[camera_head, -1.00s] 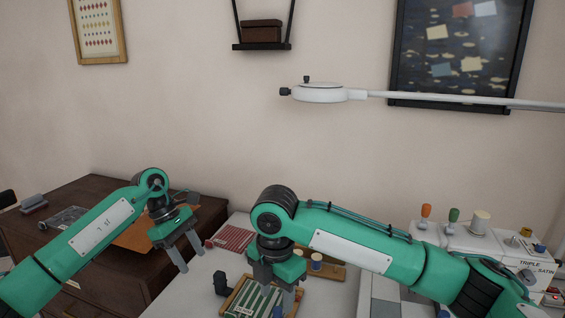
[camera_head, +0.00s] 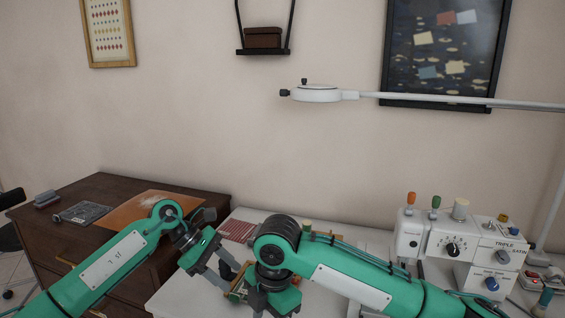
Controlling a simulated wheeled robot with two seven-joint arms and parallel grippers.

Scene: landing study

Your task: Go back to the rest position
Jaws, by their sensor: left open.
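My left gripper (camera_head: 209,277) comes in from the lower left on its green arm. It is open, and its grey fingers hang over the left edge of the white table (camera_head: 180,290), with nothing seen between them. My right arm crosses from the lower right, and its wrist is low in the middle of the view. A small wooden tray (camera_head: 238,296) on the table is mostly hidden behind the two wrists.
A white sewing machine (camera_head: 455,240) with thread spools stands at the right of the table. A dark wooden cabinet (camera_head: 50,245) is at the left, with an orange sheet (camera_head: 135,212) on top. A lamp arm (camera_head: 430,98) spans the upper right.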

